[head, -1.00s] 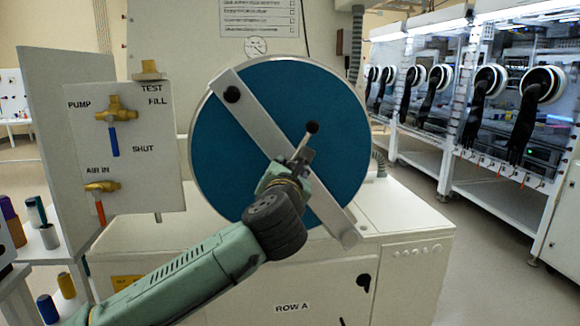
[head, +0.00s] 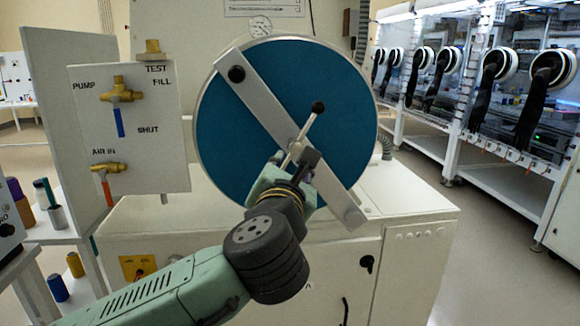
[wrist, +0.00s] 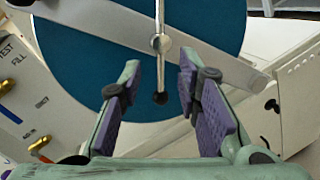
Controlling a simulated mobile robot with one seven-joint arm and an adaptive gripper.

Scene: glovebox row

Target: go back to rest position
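My gripper (head: 290,172) is in front of the round blue door (head: 240,130), low and near its middle. In the wrist view my gripper (wrist: 168,100) is open, its purple-padded fingers apart with nothing held between them. A metal handle rod with a dark knob (head: 318,107) stands out from the centre of the door's diagonal grey bar (head: 265,110). In the wrist view the rod's dark knob (wrist: 160,98) shows in the gap between the fingertips; I cannot tell how far ahead it is.
A valve panel (head: 150,165) with a blue lever (head: 120,122) and a red lever (head: 107,190) stands left. A white cabinet (head: 420,262) is under the door. Gloveboxes (head: 500,115) line the right. Clear floor (head: 490,265) lies at lower right. Coloured cylinders (head: 57,217) stand far left.

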